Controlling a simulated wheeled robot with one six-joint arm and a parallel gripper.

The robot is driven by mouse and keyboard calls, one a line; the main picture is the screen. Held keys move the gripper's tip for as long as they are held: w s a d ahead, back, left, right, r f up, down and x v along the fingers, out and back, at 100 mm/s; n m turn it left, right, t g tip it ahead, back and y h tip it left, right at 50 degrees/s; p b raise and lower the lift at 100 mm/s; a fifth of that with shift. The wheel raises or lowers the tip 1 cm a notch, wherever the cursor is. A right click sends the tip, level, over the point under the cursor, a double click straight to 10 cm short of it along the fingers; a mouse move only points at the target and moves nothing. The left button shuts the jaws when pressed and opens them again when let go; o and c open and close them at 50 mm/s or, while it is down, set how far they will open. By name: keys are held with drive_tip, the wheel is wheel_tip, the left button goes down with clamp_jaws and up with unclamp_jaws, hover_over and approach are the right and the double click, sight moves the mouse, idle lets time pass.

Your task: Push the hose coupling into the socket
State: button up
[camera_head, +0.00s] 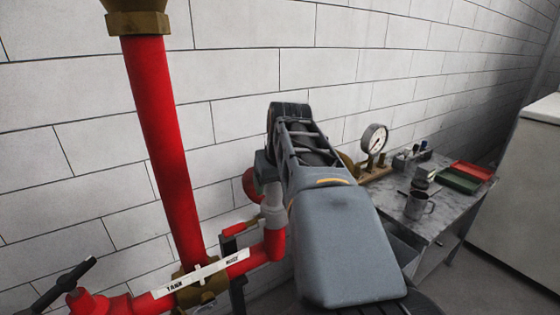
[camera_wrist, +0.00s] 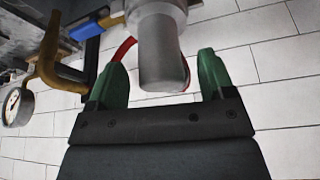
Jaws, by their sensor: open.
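In the wrist view my gripper (camera_wrist: 162,62) is open, with one green finger on each side of a grey cylinder (camera_wrist: 160,45). A gap shows between the cylinder and each finger. I cannot tell whether this cylinder is the hose coupling or the socket. In the head view a light grey fitting (camera_head: 273,207) stands upright at the top of a red pipe elbow (camera_head: 274,243), just below the end of my arm. My fingers are hidden there, and I cannot make out a separate socket.
A thick red pipe (camera_head: 162,140) rises at the left, with a labelled white strip (camera_head: 190,280) near its foot. A gauge (camera_head: 374,139), a mug (camera_head: 418,206) and red and green trays (camera_head: 459,180) are on the grey table (camera_head: 400,228) at right. A block wall stands close behind.

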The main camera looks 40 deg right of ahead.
drive_tip(key=v, duration=1.1)
drive_tip(key=shift+r, duration=0.2)
drive_tip(key=shift+s, duration=0.25)
